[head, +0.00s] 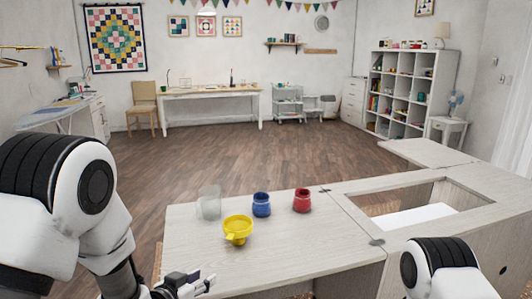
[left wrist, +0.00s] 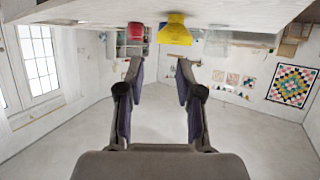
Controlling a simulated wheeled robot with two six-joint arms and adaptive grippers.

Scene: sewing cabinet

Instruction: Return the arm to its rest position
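My left gripper (head: 198,284) is low at the front left corner of the pale wooden cabinet top (head: 275,255). In the left wrist view its two fingers (left wrist: 160,68) are spread apart with nothing between them. A yellow funnel-like piece (head: 238,230) is on the cabinet top, beyond the gripper and apart from it. It also shows in the left wrist view (left wrist: 175,30), which is upside down. Part of my right arm shows at the lower right of the head view; its gripper is out of view.
A clear jar (head: 209,203), a blue jar (head: 261,205) and a red jar (head: 302,201) stand behind the yellow piece. An open recess (head: 450,190) is in the cabinet's right part. The wooden floor (head: 240,155) beyond is clear.

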